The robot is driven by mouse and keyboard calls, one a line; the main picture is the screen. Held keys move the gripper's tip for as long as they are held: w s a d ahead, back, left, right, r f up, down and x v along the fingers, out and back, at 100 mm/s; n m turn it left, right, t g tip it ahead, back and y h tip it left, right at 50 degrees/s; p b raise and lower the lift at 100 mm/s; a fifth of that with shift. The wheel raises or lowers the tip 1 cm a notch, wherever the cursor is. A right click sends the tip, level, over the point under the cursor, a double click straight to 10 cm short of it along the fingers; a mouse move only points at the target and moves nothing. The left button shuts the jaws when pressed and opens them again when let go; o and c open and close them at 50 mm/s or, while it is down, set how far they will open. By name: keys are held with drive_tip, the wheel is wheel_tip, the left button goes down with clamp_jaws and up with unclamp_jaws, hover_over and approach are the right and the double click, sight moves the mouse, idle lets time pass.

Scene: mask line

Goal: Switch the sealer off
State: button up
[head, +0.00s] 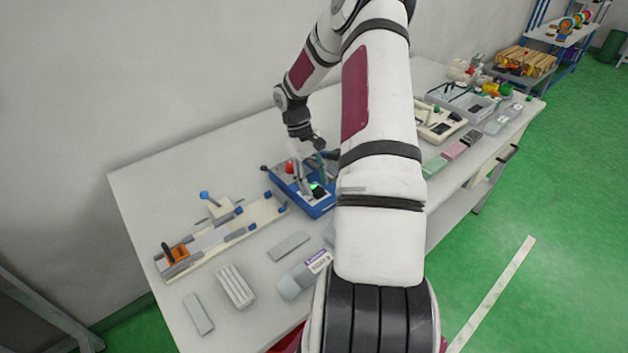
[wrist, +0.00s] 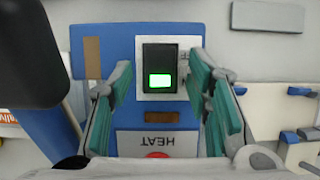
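The sealer (head: 318,207) is a blue box on the table, partly hidden behind my arm in the head view. In the wrist view its blue top (wrist: 115,40) fills the middle. A black rocker switch (wrist: 160,58) sits there on a white plate, with a bright green lit part at its lower half. An upside-down HEAT label (wrist: 157,142) and part of a red round thing (wrist: 156,155) show below it. My gripper (wrist: 160,75) is open and empty, with one teal-padded finger on each side of the switch. I cannot tell whether the fingers touch the panel.
A large dark rounded part (wrist: 28,50) fills the upper left of the wrist view. A cream rail fixture (head: 222,240) stands left of the sealer. Grey packs (head: 236,287) lie in front. A cream device (head: 437,122) and trays stand farther right.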

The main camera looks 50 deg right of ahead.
drive_tip(key=v, duration=1.2)
drive_tip(key=shift+w, duration=0.1)
drive_tip(key=shift+c, duration=0.2)
drive_tip(key=shift+r+b, duration=0.15)
drive_tip(key=shift+b, duration=0.25)
drive_tip(key=c, duration=0.9)
drive_tip(key=shift+t, duration=0.9)
drive_tip(key=s+r+b, duration=0.1)
drive_tip(key=s+a+r+b, duration=0.1)
drive_tip(key=b, duration=0.1)
drive_tip(key=shift+s+a+r, duration=0.2)
drive_tip(key=shift+s+r, duration=0.1)
drive_tip(key=shift+r, duration=0.1)
clamp_jaws()
drive_tip(key=x, duration=1.3)
drive_tip(key=shift+s+d+f, duration=0.2)
drive_tip(key=shift+f, duration=0.2)
